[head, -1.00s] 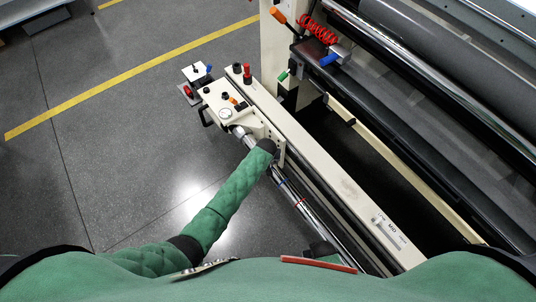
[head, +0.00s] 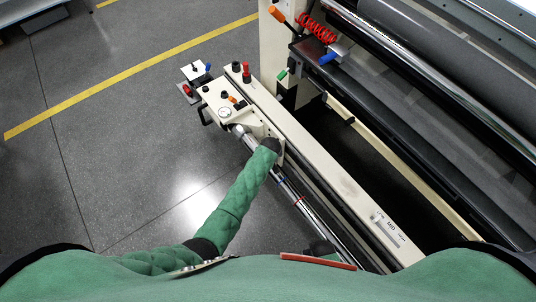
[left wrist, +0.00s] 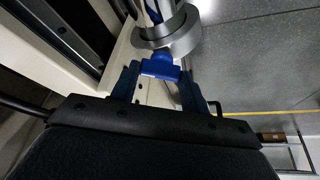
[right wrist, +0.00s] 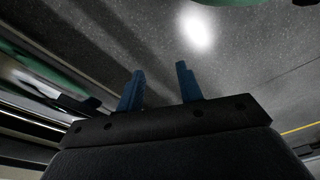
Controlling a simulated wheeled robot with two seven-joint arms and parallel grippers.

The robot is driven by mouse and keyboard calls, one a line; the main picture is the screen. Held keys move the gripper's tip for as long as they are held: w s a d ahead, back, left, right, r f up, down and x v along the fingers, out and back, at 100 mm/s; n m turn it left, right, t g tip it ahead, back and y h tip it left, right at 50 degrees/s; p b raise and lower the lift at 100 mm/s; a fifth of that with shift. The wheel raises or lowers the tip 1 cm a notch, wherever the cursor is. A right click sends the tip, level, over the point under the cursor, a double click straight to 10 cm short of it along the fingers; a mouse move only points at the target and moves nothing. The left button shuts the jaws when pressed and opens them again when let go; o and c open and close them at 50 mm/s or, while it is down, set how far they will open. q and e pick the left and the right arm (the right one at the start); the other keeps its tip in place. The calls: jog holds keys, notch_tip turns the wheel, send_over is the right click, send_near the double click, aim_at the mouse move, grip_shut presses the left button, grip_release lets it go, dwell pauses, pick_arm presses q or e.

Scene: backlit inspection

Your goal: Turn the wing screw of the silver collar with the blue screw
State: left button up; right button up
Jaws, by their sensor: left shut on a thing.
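The silver collar (left wrist: 172,38) sits around a shaft at the top of the left wrist view. Its blue wing screw (left wrist: 160,68) sticks out toward my left gripper (left wrist: 159,76). That gripper's two dark blue fingers stand on either side of the screw and are shut on it. In the head view my left forearm reaches to the machine's side rail, and its cuff hides the gripper and the collar. My right gripper (right wrist: 160,84) is open and empty in the right wrist view, with dark floor beyond it.
The shiny shaft (head: 312,215) runs along the cream side rail (head: 340,185), with small blue and red marks on it. A cream end block with a gauge (head: 225,112) and knobs stands at its far end. Large rollers (head: 440,75) lie to the right. Open floor (head: 110,150) is at the left.

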pick_arm(q)
jog(key=o, duration=1)
pick_arm(e)
jog(key=shift+w, duration=0.1)
pick_arm(q)
jog(key=shift+s+r, duration=0.25)
jog(key=shift+r, duration=0.3)
jog(key=b+v, duration=0.1)
jog(key=v, duration=0.5)
jog(key=shift+r, duration=0.3)
pick_arm(e)
jog(key=r, duration=0.3)
jog(key=shift+s+a, duration=0.35)
pick_arm(q)
jog(key=shift+s+d, duration=0.1)
pick_arm(e)
jog(key=shift+w, duration=0.1)
